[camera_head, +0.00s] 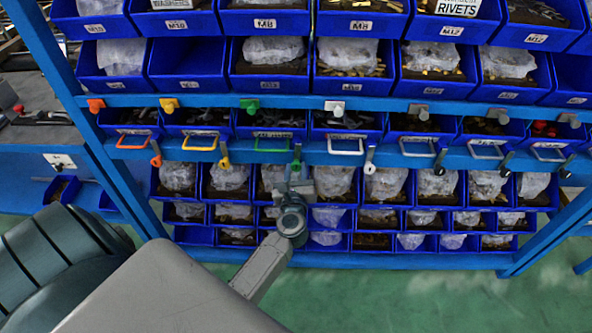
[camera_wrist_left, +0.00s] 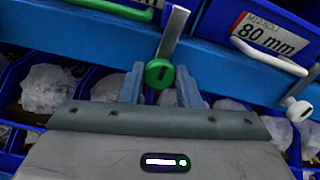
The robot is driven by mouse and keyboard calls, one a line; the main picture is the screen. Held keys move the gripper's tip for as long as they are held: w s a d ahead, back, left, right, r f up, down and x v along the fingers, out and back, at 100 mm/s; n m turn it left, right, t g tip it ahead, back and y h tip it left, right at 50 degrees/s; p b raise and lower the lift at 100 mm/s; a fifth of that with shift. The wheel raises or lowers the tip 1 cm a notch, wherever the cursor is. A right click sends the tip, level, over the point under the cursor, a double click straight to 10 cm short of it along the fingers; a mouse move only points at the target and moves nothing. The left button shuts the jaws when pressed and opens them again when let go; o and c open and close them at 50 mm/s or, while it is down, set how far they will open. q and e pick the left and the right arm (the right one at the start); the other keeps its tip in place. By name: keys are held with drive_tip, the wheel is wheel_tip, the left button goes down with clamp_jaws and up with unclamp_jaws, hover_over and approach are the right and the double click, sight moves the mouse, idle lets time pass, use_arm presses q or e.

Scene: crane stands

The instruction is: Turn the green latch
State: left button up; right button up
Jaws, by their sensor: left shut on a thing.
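The green latch (camera_head: 296,163) hangs below the front blue rail, just right of a green drawer handle (camera_head: 272,149). In the left wrist view the round green end of the latch (camera_wrist_left: 159,73) sits between my fingers, with its grey lever (camera_wrist_left: 173,32) running up and slightly right. My left gripper (camera_head: 298,180) reaches up from below and is shut on the green latch; in the wrist view its two fingers (camera_wrist_left: 160,90) flank it. In the head view the gripper partly hides the lower end of the latch. My right gripper is not in view.
Orange (camera_head: 156,154), yellow (camera_head: 224,156) and white (camera_head: 370,160) latches hang along the same rail (camera_head: 330,154), with further dark ones to the right. Blue bins of bagged parts fill the rack above and below. Green floor (camera_head: 430,300) lies open at lower right.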

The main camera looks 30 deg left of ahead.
use_arm(q)
drive_tip(key=m+p, duration=0.2)
drive_tip(key=m, duration=0.2)
drive_tip(key=shift+r, duration=0.1)
drive_tip(key=m+p, duration=0.4)
drive_tip(key=m, duration=0.1)
drive_tip(key=m+p, duration=0.3)
drive_tip(key=m, duration=0.1)
drive_tip(key=shift+m, duration=0.4)
drive_tip(key=shift+m+p, duration=0.95)
drive_tip(key=shift+m, duration=0.75)
drive_tip(key=shift+f, duration=0.2)
drive_tip(key=o, duration=1)
